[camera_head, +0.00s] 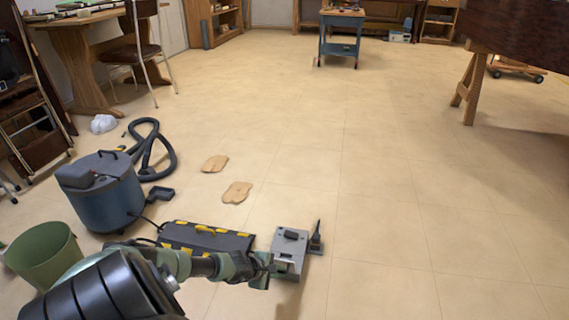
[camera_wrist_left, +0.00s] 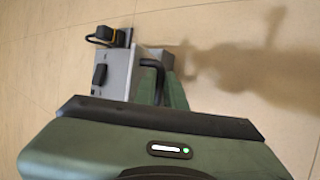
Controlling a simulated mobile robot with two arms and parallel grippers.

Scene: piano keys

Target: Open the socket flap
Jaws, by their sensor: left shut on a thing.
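A grey metal socket box (camera_head: 291,238) sits on the floor at the lower middle of the head view, with a black switch on top. It also shows in the left wrist view (camera_wrist_left: 113,75). A dark upright piece (camera_head: 316,238) stands at its right end; I cannot tell whether this is the flap. My left gripper (camera_head: 267,266) is at the box's near left side. In the left wrist view its green fingers (camera_wrist_left: 165,85) are closed around a black curved handle (camera_wrist_left: 152,66) on the box's side. The fingertips are partly hidden. My right gripper is out of view.
A black and yellow case (camera_head: 205,238) lies just left of the box. A blue vacuum cleaner (camera_head: 103,190) with a hose and a green bin (camera_head: 42,252) stand farther left. Two wooden pieces (camera_head: 237,192) lie behind. The floor to the right is clear.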

